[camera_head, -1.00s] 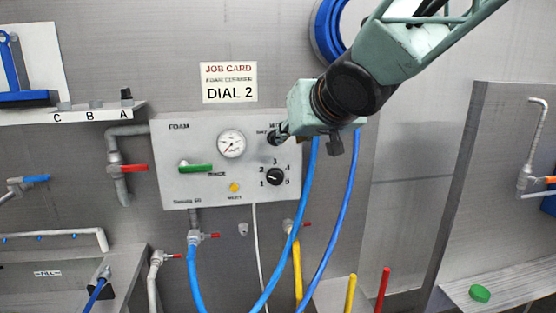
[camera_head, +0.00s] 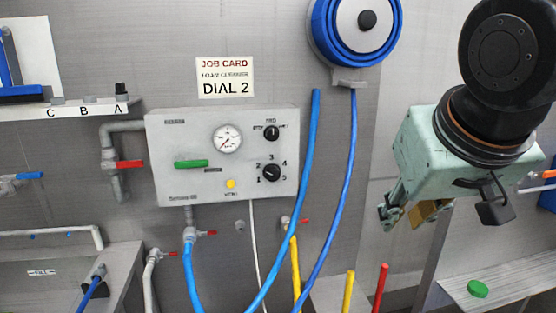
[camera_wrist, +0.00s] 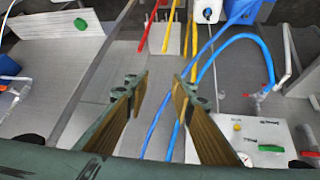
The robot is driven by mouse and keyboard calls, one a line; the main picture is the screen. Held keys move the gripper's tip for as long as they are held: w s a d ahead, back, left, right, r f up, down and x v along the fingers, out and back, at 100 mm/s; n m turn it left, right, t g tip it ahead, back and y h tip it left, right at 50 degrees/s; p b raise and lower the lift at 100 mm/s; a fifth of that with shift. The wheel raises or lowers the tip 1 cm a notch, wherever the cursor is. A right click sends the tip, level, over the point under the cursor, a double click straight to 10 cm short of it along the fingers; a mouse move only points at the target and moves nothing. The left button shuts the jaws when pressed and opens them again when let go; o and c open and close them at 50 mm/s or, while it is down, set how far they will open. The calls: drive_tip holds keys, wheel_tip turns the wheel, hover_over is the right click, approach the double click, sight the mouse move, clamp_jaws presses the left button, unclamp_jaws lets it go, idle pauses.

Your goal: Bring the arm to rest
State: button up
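My gripper (camera_head: 408,214) hangs below the pale green wrist housing at the right of the head view. It is to the right of the foam panel (camera_head: 170,150) and clear of it. In the wrist view my gripper (camera_wrist: 160,84) shows its two fingers apart, with nothing between them. The panel carries an upper knob (camera_head: 271,133), a numbered dial (camera_head: 271,172), a gauge and a green handle (camera_head: 191,163). The dial's exact setting is too small to tell.
A blue hose reel (camera_head: 325,30) hangs on the wall left of my arm. Blue hoses (camera_head: 345,170) run down from it. Yellow (camera_head: 349,290) and red (camera_head: 380,288) rods stand below. A green round object (camera_head: 478,289) lies on the right-hand counter (camera_head: 515,283).

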drive_tip(key=s+f+g+y, duration=0.1)
drive_tip(key=s+f+g, duration=0.2)
drive_tip(key=s, duration=1.5)
wheel_tip(320, 180, down, 3)
drive_tip(key=shift+a+f+b, duration=0.2)
drive_tip(key=shift+a+b, duration=0.1)
drive_tip(key=shift+b, duration=0.1)
drive_tip(key=shift+s, duration=0.1)
